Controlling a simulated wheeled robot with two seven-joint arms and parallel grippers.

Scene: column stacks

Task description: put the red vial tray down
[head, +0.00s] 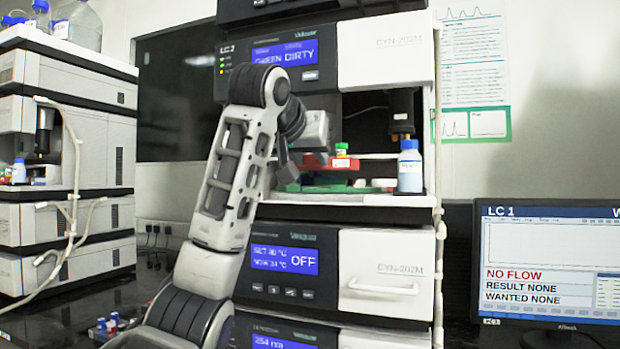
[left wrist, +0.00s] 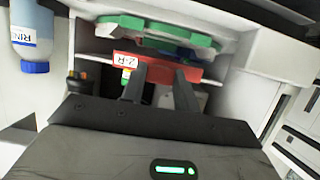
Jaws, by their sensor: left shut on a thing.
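The red vial tray (head: 322,166) is inside the open middle bay of the central instrument stack. In the head view, it is above a green tray (head: 318,188); I cannot tell whether they touch. A vial with a yellow and green cap (head: 341,150) shows at the red tray's top. My left gripper (head: 308,160) reaches in from the left and is shut on the red tray. In the left wrist view, which looks upside down, the fingers (left wrist: 160,80) meet the labelled red tray (left wrist: 160,67), with the green tray (left wrist: 150,24) beyond it. My right gripper is out of view.
A white bottle with a blue cap (head: 410,170) stands at the bay's right, below a dark cylinder (head: 401,112). The bay's side walls leave little room. A rack of small vials (head: 112,325) lies on the bench, and a monitor (head: 548,260) stands at right.

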